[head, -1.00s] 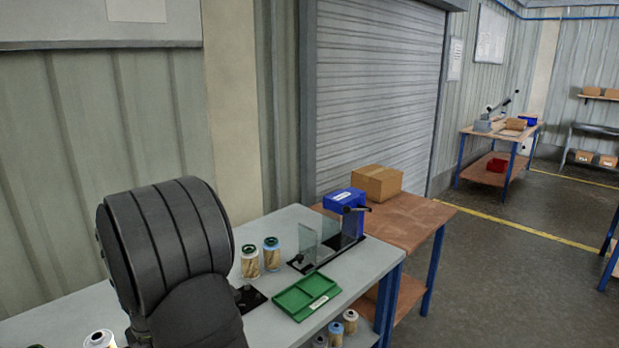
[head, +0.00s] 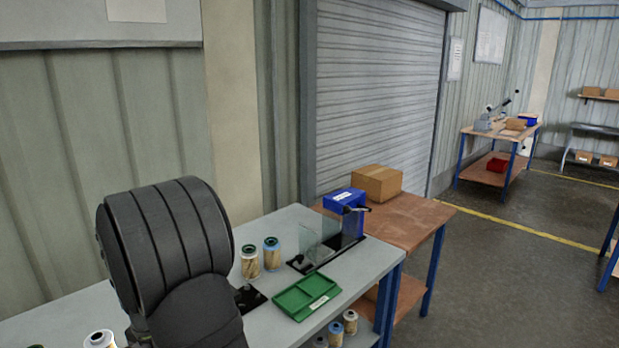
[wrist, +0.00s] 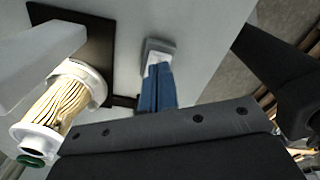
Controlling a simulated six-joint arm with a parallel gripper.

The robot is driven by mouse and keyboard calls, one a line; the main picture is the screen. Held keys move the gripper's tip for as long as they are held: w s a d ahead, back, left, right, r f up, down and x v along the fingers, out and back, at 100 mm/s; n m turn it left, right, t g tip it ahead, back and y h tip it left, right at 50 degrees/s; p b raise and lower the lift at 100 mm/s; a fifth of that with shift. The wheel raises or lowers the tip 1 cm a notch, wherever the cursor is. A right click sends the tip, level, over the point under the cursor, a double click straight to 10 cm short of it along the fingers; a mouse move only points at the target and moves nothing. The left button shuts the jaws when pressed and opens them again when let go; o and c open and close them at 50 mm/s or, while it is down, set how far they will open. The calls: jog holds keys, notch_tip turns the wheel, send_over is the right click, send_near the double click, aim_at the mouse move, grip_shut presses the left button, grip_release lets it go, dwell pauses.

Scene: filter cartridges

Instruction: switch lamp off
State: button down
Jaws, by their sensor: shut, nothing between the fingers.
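My gripper (wrist: 158,50) shows in the wrist view as a narrow blue piece with a grey tip. It is shut and empty, above the grey tabletop. A dark bar with screws crosses the view below it. In the head view my dark arm fills the lower left and the gripper is hidden. I cannot make out a lamp or its switch in either view.
Two filter cartridges (head: 250,262) stand on the grey bench (head: 350,275) behind a green tray (head: 292,308). A cardboard box (head: 378,183) sits on the brown table (head: 415,215). Open floor lies to the right.

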jog(key=shift+f, duration=1.25)
jog(key=shift+r, duration=3.55)
jog(key=shift+f, duration=3.55)
jog(key=shift+r, duration=0.15)
jog(key=s+a+r+m, duration=0.2)
jog(key=r, duration=0.8)
jog(key=s+a+r+m+t+h, duration=0.1)
jog(key=a+r+m, duration=0.1)
jog(key=r, duration=0.8)
jog(key=shift+s+a+m, duration=0.2)
jog(key=shift+s+m, duration=0.15)
jog(key=shift+m, duration=0.05)
